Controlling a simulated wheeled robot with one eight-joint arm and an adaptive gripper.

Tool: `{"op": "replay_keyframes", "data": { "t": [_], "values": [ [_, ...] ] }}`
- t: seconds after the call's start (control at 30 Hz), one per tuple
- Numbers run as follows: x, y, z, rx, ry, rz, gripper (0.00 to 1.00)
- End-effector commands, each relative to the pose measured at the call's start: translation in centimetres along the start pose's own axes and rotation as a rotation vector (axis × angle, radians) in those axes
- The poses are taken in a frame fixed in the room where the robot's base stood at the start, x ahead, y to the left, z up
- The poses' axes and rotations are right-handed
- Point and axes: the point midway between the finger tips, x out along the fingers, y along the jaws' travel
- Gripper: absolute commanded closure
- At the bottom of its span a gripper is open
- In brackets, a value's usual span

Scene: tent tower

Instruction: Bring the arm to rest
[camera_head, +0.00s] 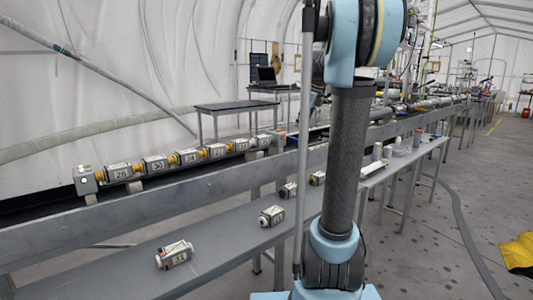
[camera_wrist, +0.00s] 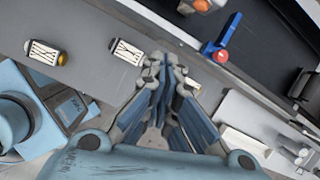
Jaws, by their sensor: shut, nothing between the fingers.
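My arm (camera_head: 352,150) stands upright in the middle of the head view, with blue joints and a dark link. My gripper (camera_wrist: 165,62) shows only in the wrist view, where its fingertips are together and hold nothing. It points over the grey bench (camera_wrist: 70,20). A white-faced block (camera_wrist: 127,50) lies just left of the fingertips in the picture, and I cannot tell how far below them it is. A second block (camera_wrist: 44,52) lies further left. The gripper is out of the head view.
Numbered blocks lie spaced along the lower bench (camera_head: 215,250), the nearest marked 31 (camera_head: 174,254). A row of joined blocks (camera_head: 155,164) runs along the rear line. A blue bracket with a red knob (camera_wrist: 221,55) is near the fingertips. Open floor (camera_head: 480,190) lies right.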

Motion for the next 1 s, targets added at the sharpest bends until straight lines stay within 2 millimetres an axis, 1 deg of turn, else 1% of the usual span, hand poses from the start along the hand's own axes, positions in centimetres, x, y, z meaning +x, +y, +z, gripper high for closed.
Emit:
{"op": "replay_keyframes", "data": {
  "t": [0.03, 0.1, 0.27, 0.5, 0.67, 0.7, 0.77, 0.9, 1.0],
  "values": [
    [0.3, 1.9, -0.8, -0.083, 0.010, 0.001, 1.00],
    [0.7, 4.2, -2.0, -0.213, 0.025, 0.001, 1.00],
    [1.9, 9.3, -5.0, -0.508, 0.059, 0.009, 1.00],
    [4.5, 16.4, -10.0, -0.950, 0.109, 0.036, 1.00],
    [6.7, 20.9, -13.7, -1.245, 0.139, 0.065, 1.00],
    [7.3, 22.0, -14.7, -1.318, 0.147, 0.074, 1.00],
    [8.3, 23.5, -16.1, -1.427, 0.157, 0.088, 1.00],
    [10.7, 27.0, -19.6, -1.683, 0.179, 0.127, 1.00],
    [12.6, 29.2, -22.1, -1.860, 0.192, 0.158, 1.00]
  ]
}}
